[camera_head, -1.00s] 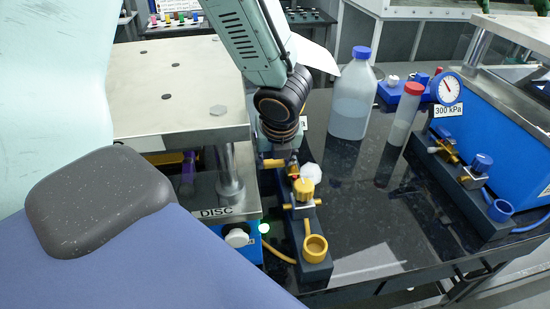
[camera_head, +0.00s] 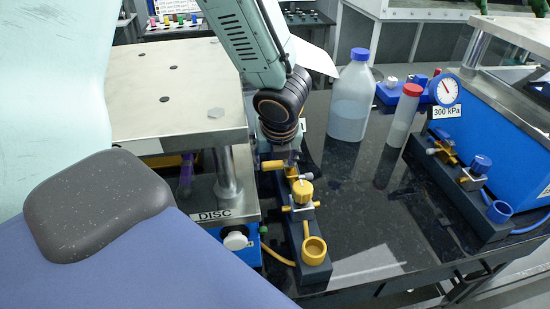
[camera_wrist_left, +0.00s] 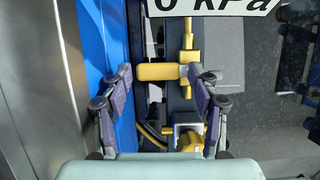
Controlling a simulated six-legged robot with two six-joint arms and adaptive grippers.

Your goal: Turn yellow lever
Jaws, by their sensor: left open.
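The yellow lever (camera_wrist_left: 157,72) lies crosswise in the left wrist view, joined at its right end to a brass valve (camera_wrist_left: 188,66). My left gripper (camera_wrist_left: 160,76) is open, with one finger on each side of the lever; whether either finger touches it I cannot tell. In the head view the lever (camera_head: 272,164) shows as a short yellow bar below my left wrist, and the gripper fingers are mostly hidden. My right gripper is not in view.
A yellow knob (camera_head: 302,190) and yellow cup (camera_head: 314,248) sit on the same dark block. A blue machine with a steel plate (camera_head: 180,90) stands left. A bottle (camera_head: 352,100), a red-capped tube (camera_head: 404,115) and a second blue unit (camera_head: 500,130) stand right on the black table.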

